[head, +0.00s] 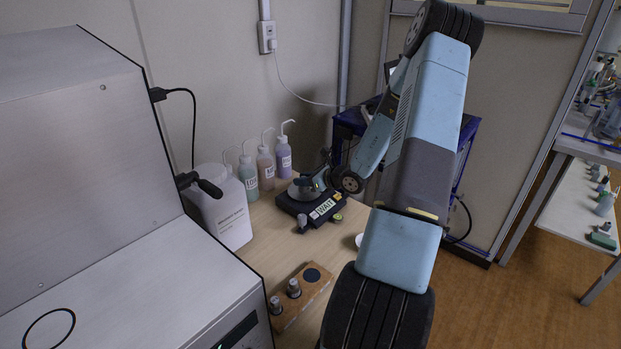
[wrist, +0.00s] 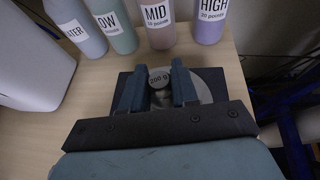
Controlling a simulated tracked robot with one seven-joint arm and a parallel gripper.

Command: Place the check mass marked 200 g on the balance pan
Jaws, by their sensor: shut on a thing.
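The check mass marked 200 g (wrist: 159,78) is a grey metal cylinder, seen between my gripper's fingers in the wrist view. My gripper (wrist: 158,88) is shut on it. The round metal balance pan (wrist: 205,88) lies beneath the mass and fingers. I cannot tell whether the mass touches the pan. In the head view the dark balance (head: 309,207) stands on the wooden bench, and its display seems to read WAIT. My gripper (head: 318,181) is at the pan there, and the mass is hard to make out.
A wooden block (head: 290,309) holds two smaller masses (head: 293,288) (head: 276,304) and shows a dark round spot at its far end. Several labelled bottles (head: 249,177) line the wall behind the balance. A white jug (head: 227,210) and a large grey machine (head: 130,295) stand left.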

